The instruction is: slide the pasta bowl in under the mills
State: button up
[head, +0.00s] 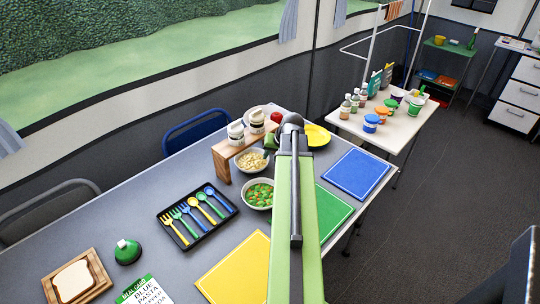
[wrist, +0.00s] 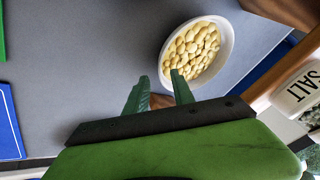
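The pasta bowl (head: 252,160) is a white bowl of pale pasta on the grey table, in front of a wooden riser (head: 224,166). Two white mills, (head: 236,132) and (head: 256,121), stand on top of the riser. In the wrist view the pasta bowl (wrist: 196,52) lies just beyond my fingertips, and a mill marked SALT (wrist: 300,90) is at the right. My gripper (wrist: 159,80) has its two green fingers apart with nothing held. It is close to the bowl; whether a fingertip touches the rim I cannot tell. In the head view my arm hides much of the gripper.
A bowl of peas and carrots (head: 259,194) stands nearer than the pasta bowl. A cutlery tray (head: 186,240) is to the left. A yellow plate (head: 317,136), a red item (head: 276,117) and a blue mat (head: 356,173) are around the far end. A blue chair (head: 190,130) stands behind.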

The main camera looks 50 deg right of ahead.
jog(key=p+v, duration=1.2)
jog(key=v, duration=0.3)
jog(key=shift+r, duration=0.15)
